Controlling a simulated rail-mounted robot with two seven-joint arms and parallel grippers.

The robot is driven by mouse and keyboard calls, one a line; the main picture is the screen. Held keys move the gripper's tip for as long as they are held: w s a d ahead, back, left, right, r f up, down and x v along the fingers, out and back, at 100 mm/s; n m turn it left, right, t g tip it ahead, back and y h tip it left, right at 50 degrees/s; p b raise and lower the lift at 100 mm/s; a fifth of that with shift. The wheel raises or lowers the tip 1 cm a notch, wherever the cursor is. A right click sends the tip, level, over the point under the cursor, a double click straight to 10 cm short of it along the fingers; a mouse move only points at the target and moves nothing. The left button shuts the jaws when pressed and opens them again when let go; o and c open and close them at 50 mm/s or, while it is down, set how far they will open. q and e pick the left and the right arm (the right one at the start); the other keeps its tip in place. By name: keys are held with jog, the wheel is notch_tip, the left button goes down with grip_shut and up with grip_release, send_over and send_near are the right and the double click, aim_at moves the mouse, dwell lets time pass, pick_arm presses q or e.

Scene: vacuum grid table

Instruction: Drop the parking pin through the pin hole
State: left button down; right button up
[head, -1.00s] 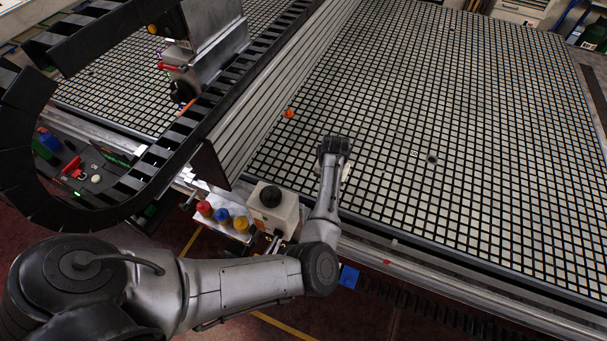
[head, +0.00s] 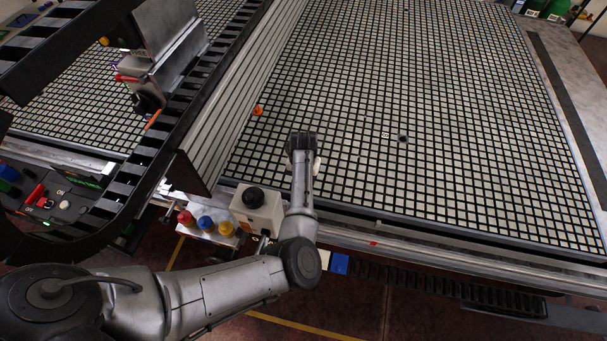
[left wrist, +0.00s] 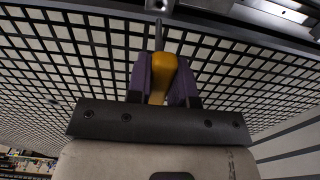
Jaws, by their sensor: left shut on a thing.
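My left gripper (head: 300,138) is over the near part of the grid table, seen from behind in the head view, with its fingertips hidden there. In the left wrist view its two purple fingers (left wrist: 163,80) are shut on the yellow handle of the parking pin (left wrist: 162,78). A thin grey shaft runs on from the handle toward the top of that view. A small metal fitting (left wrist: 160,5) shows beyond the shaft; I cannot tell whether they touch. I cannot make out the pin hole for certain. My right gripper is not in view.
The grid table (head: 460,110) is mostly bare, with a dark round spot (head: 403,138). A gantry beam (head: 245,85) crosses it on the left, with a small orange object (head: 257,110) beside it. A white box with a black knob (head: 257,212) stands at the near edge.

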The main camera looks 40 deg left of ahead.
pick_arm(q)
jog(key=shift+s+f+b, duration=0.1)
jog(key=shift+f+b, duration=0.35)
jog(key=shift+f, duration=0.5)
notch_tip(320, 180, down, 14)
jog(key=b, duration=0.7)
jog(key=shift+r, duration=0.25)
dwell(0.9)
jog(key=shift+f, duration=0.1)
dwell(0.6)
jog(key=c, duration=0.9)
grip_release()
